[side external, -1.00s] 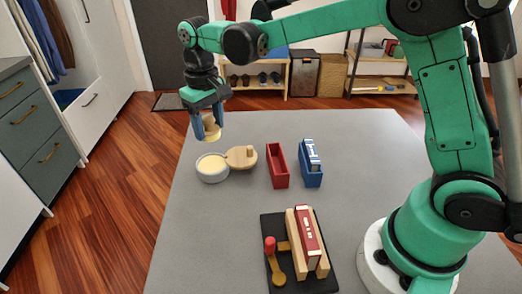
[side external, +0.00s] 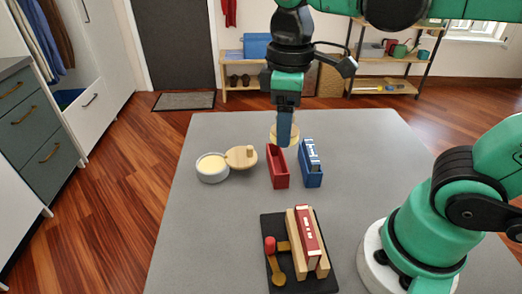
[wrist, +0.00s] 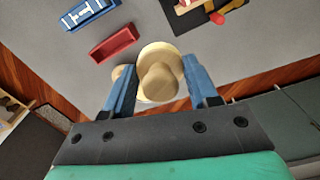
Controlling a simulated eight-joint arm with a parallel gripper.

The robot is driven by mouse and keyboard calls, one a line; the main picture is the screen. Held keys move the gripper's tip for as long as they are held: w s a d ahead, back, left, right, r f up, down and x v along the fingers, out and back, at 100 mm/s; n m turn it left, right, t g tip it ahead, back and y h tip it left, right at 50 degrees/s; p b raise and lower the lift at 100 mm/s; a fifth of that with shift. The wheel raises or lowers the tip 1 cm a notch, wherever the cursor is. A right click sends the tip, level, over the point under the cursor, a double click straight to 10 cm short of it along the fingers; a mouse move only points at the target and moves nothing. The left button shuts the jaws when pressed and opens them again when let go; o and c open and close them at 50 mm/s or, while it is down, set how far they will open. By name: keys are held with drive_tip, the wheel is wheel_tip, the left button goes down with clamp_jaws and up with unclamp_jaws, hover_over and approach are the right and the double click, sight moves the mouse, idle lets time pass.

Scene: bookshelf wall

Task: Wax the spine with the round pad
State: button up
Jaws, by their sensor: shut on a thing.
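My gripper (side external: 285,138) is shut on the round pad (side external: 272,133), above the far end of the table. In the wrist view the pad (wrist: 160,62), pale with a wooden knob, sits between my two blue fingers. A red book (side external: 308,238) stands clamped between wooden boards (side external: 292,230) on a black base (side external: 270,222), near the table's front, with its spine up. The pad is well away from the spine. A round white tin of cream-coloured wax (side external: 212,168) stands to the left of my gripper.
A round wooden piece with a peg (side external: 241,157) lies beside the tin. A red open box (side external: 278,168) and a blue box (side external: 311,165) with a blue and white thing inside stand below and right of my gripper. A red-knobbed handle (side external: 269,244) sits left of the book.

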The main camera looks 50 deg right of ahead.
sight(303, 209)
drive_tip(key=shift+s+a+f+n, duration=0.1)
drive_tip(key=shift+s+f+n, duration=0.55)
drive_tip(key=shift+f, duration=0.9)
drive_tip(key=shift+s+a+f+n, duration=0.15)
drive_tip(key=shift+s+f+n, duration=0.2)
drive_tip(key=shift+s+f, duration=0.85)
drive_tip(key=shift+s+a+f+n, duration=0.1)
drive_tip(key=shift+s+f+n, duration=0.35)
drive_tip(key=shift+f, duration=1.5)
drive_tip(key=shift+a+f, duration=0.15)
drive_tip(key=shift+f, duration=0.1)
drive_tip(key=shift+s+a, duration=0.55)
drive_tip(key=shift+s, duration=0.1)
drive_tip(key=shift+c, duration=0.6)
drive_tip(key=shift+s+a, duration=1.5)
drive_tip(key=shift+s, duration=0.15)
drive_tip(key=shift+s+a, duration=1.45)
drive_tip(key=shift+s, duration=0.15)
drive_tip(key=shift+w+d+f, duration=0.1)
drive_tip(key=shift+w+d, duration=1.65)
drive_tip(key=shift+w, duration=0.2)
drive_tip(key=shift+w+d, duration=1.75)
drive_tip(key=shift+w, duration=0.2)
drive_tip(key=shift+w+d, duration=0.2)
wheel_tip(303, 209, up, 8)
drive_tip(key=shift+s, duration=0.15)
